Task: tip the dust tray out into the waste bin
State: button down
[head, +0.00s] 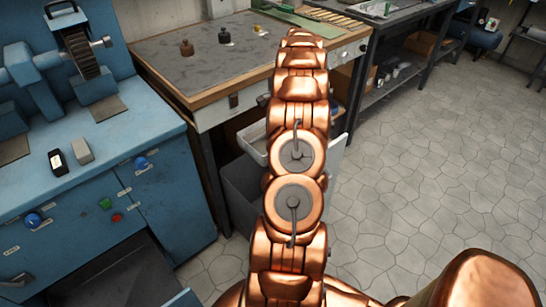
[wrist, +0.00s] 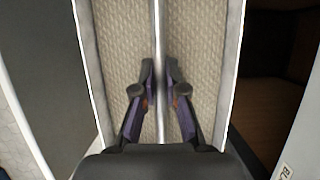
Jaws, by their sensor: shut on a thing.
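My gripper (wrist: 160,88) is shut on the thin pale bar along the middle of the dust tray (wrist: 87,60), one finger on each side. The tray has pale rims, and a rough beige layer shows on both sides of the bar. In the head view, part of the tray (head: 252,145) shows beside my arm, which hides most of it and my gripper. The dark grey waste bin (head: 238,188) stands on the floor by the workbench, partly behind my arm. The tray appears above or beside the bin; I cannot tell which.
A blue machine cabinet (head: 165,170) stands at the left, with a dark open cavity (head: 125,275) low in its front. The wooden-edged workbench (head: 215,65) is behind the bin. A shelved bench (head: 400,85) stands farther right. The tiled floor (head: 430,170) at the right is clear.

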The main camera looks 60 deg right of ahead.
notch_tip(320, 180, down, 11)
jog(key=g+h+b, duration=0.4)
jog(key=h+b, duration=1)
jog(key=b, duration=1.7)
jog(key=shift+h, duration=0.4)
jog(key=shift+b, duration=0.35)
jog(key=shift+a+f+h+b, duration=0.2)
jog(key=shift+a+h+b, duration=0.15)
jog(key=shift+b, duration=0.8)
jog(key=b, duration=0.2)
jog(key=h+b, duration=0.1)
jog(key=b, duration=0.1)
jog(key=shift+w+a+f+g, duration=0.15)
jog(key=shift+a+g, duration=0.15)
jog(key=shift+a, duration=0.05)
